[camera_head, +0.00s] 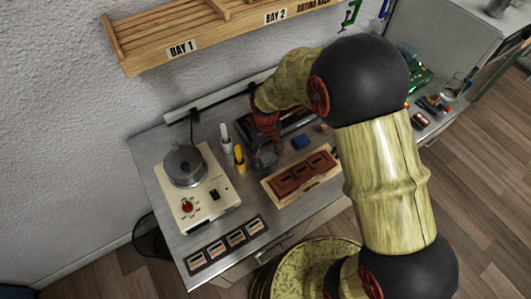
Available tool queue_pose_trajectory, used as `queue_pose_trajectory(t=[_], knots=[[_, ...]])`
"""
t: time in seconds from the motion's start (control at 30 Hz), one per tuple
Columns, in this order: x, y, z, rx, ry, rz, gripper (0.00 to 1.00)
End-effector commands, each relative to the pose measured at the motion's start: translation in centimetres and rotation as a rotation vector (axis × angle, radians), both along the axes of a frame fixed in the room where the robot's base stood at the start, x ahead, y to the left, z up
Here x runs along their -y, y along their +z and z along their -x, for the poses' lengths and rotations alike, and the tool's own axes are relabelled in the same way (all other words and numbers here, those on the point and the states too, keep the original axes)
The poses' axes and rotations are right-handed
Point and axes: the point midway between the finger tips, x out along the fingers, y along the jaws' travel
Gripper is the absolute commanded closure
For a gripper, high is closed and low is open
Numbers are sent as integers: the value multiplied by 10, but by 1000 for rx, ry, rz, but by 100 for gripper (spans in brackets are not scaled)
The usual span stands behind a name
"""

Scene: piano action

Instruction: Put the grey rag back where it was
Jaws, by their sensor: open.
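My gripper (262,147) points down over the back middle of the steel worktop (160,160), beside the white and yellow bottles. It is open, and its fingertips show small and dark. A small grey patch (267,159) lies just below the fingertips. It may be the grey rag, but it is too small to be sure. I cannot tell whether the fingers touch it. My arm hides much of the worktop's right part.
A hotplate unit with a grey pot (185,166) stands at left. White (226,138) and yellow (239,158) bottles stand close left of my gripper. A wooden tray with brown blocks (303,173) lies to the right, near a blue block (300,142). A labelled wooden rack (190,35) hangs above.

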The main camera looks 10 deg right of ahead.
Motion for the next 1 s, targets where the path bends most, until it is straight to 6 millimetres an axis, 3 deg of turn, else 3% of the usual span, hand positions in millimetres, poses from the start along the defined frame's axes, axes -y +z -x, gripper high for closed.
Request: queue_pose_trajectory(t=[0.5, 0.7, 0.93, 1.0], knots=[[0, 96, -1, 5, 0, -1, 36], [0, 115, 0, 1, 0, 0, 36], [1, 124, 0, 7, -3, -2, 36], [5, 135, 2, 22, -14, -5, 36]])
